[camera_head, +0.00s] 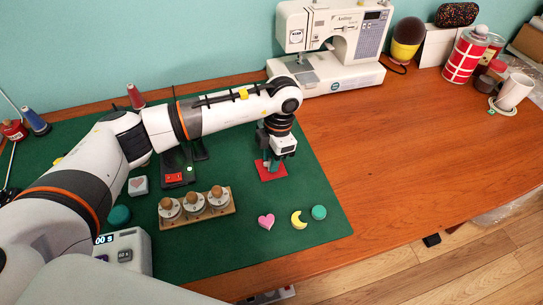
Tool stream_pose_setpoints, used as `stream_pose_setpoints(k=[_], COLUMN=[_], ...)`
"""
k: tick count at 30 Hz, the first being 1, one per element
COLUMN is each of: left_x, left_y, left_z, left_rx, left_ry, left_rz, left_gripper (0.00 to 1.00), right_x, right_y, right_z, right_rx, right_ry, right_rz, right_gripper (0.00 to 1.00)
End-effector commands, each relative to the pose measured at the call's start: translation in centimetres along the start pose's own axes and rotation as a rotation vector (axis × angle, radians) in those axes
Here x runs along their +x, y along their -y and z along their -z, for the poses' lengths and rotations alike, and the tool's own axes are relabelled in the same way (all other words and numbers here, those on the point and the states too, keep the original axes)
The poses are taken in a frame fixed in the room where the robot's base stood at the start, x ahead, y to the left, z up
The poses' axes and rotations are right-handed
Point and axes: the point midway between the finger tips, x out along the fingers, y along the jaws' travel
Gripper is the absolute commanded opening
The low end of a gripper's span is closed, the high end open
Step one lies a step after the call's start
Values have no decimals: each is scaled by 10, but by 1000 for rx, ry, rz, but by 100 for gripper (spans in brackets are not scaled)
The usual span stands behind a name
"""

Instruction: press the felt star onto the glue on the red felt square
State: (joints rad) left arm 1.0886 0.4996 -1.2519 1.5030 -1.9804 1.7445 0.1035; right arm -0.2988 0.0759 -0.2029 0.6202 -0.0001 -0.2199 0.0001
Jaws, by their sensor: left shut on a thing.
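My left arm reaches in from the left. My left gripper (268,164) points down at the red felt square (272,175), which lies on the green mat. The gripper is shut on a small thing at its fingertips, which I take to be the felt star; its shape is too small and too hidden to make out. It is right at or just above the square, and I cannot tell if it touches. Any glue on the square is not distinguishable. My right gripper is not in view.
A pink heart (266,221), a yellow moon (299,219) and a teal round piece (319,212) lie on the green mat (240,250). A wooden rack (197,213) with weights-like knobs stands left of them. A white sewing machine (330,45) stands behind.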

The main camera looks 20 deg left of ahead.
Motion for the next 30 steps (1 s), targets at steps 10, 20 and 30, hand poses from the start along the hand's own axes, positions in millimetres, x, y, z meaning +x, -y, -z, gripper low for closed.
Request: stream_pose_setpoints(k=[10,20,30], left_x=[4,6,7], left_y=[0,0,0], left_z=[0,1,1], left_rx=[0,0,0], left_ry=[0,0,1], left_rz=[0,0,-1], left_gripper=[9,9,9], right_x=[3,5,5], right_y=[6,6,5], right_z=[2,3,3], right_rx=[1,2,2], right_ry=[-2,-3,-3], right_rz=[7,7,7], right_gripper=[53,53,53])
